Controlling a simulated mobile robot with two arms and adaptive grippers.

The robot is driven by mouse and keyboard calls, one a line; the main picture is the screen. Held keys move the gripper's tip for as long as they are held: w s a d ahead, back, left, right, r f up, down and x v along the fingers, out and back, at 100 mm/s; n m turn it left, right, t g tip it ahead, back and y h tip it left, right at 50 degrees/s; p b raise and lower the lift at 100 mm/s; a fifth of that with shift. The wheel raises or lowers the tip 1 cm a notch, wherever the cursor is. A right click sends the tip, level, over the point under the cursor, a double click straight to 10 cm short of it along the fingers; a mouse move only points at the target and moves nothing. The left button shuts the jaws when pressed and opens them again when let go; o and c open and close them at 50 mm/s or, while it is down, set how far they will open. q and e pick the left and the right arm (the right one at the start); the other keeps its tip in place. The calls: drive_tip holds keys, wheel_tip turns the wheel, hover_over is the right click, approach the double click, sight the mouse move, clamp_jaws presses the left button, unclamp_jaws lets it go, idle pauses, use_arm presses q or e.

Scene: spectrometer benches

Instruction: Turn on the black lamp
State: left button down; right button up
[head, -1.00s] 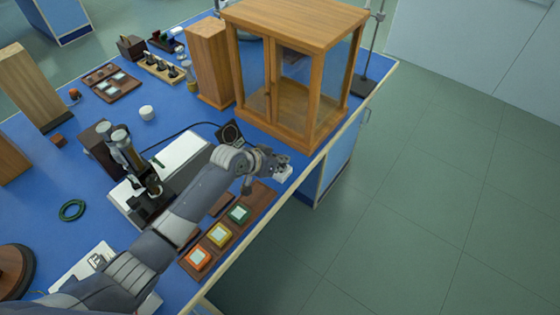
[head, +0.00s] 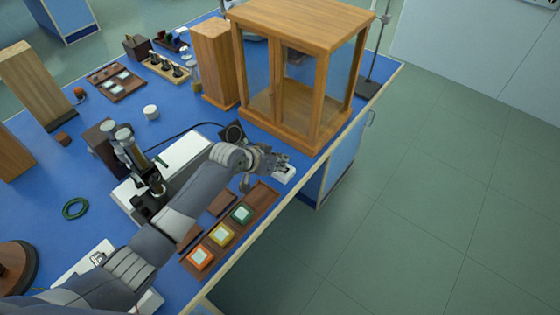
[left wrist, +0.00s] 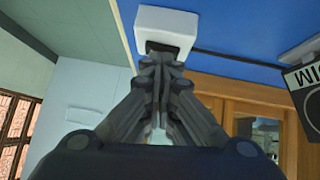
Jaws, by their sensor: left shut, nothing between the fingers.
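My left gripper (head: 281,162) is shut and empty over the bench's front edge, beside a small white block (head: 287,175). In the left wrist view the closed fingertips (left wrist: 163,58) are at the dark recess or rocker on the white block (left wrist: 167,22); I cannot tell whether they touch it. A black box with a round dial (head: 232,132) and a cable stands behind the gripper; its lettered face (left wrist: 306,88) shows at the right of the wrist view. I cannot clearly make out a black lamp or whether any light is on. My right gripper is not in view.
A wooden glass-fronted cabinet (head: 318,132) stands close behind the gripper. A brown strip with orange, yellow and green squares (head: 268,196) lies along the front edge. A microscope-like instrument (head: 150,180) stands left, partly behind my arm. Open floor (head: 430,220) lies right.

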use_arm(q)
drive_tip(key=shift+r+p, duration=0.5)
drive_tip(key=shift+r, duration=0.05)
wheel_tip(320, 180, up, 4)
drive_tip(key=p, duration=0.3)
drive_tip(key=shift+f+p, duration=0.1)
drive_tip(key=shift+p, duration=0.2)
drive_tip(key=shift+s+a+b, duration=0.3)
drive_tip(key=shift+s+b, duration=0.15)
drive_tip(key=shift+b, duration=0.15)
drive_tip(key=b+v, duration=0.1)
drive_tip(key=v, duration=0.7)
drive_tip(key=shift+s+d+r, duration=0.25)
drive_tip(key=shift+s+d, duration=0.05)
drive_tip(key=shift+s, duration=0.15)
